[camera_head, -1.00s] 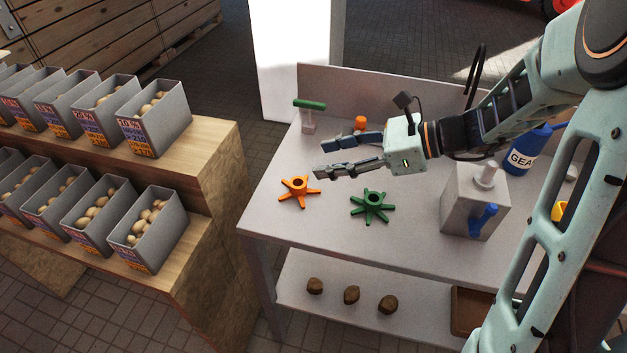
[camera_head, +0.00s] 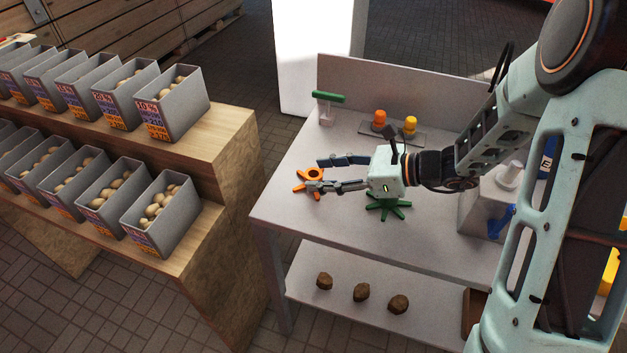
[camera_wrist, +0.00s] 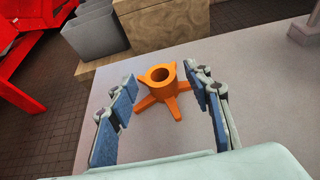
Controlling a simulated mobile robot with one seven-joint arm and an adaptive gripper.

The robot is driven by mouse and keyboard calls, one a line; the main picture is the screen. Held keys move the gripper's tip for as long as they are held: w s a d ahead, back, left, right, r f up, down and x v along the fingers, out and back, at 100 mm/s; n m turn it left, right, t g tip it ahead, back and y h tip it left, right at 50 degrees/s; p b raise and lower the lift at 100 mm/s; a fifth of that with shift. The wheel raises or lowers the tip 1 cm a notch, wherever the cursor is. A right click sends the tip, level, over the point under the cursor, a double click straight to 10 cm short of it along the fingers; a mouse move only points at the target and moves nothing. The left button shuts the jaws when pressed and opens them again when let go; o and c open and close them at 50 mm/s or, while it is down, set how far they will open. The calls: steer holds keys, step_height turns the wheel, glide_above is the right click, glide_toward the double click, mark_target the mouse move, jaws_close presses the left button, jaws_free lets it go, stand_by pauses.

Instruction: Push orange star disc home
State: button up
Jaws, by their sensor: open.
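The orange star disc (camera_head: 313,175) lies on the left part of the grey table (camera_head: 290,215); its raised hollow hub shows in the wrist view (camera_wrist: 158,78). My gripper (camera_head: 314,174) is open, with its fingers pointing left at the disc. In the wrist view, my open fingers (camera_wrist: 160,92) stand on either side of the disc, with gaps between them and the hub. In the head view the nearer finger hides part of the disc. A green star disc (camera_head: 388,208) lies partly hidden beneath my wrist.
A grey machine block with a blue handle (camera_head: 499,219) stands at the right. Several potato bins stand left. The table's front left is clear.

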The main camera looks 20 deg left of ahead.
steer(key=shift+x, duration=1.4)
steer(key=shift+c, duration=0.6)
jaws_close()
steer(key=shift+r, duration=0.1)
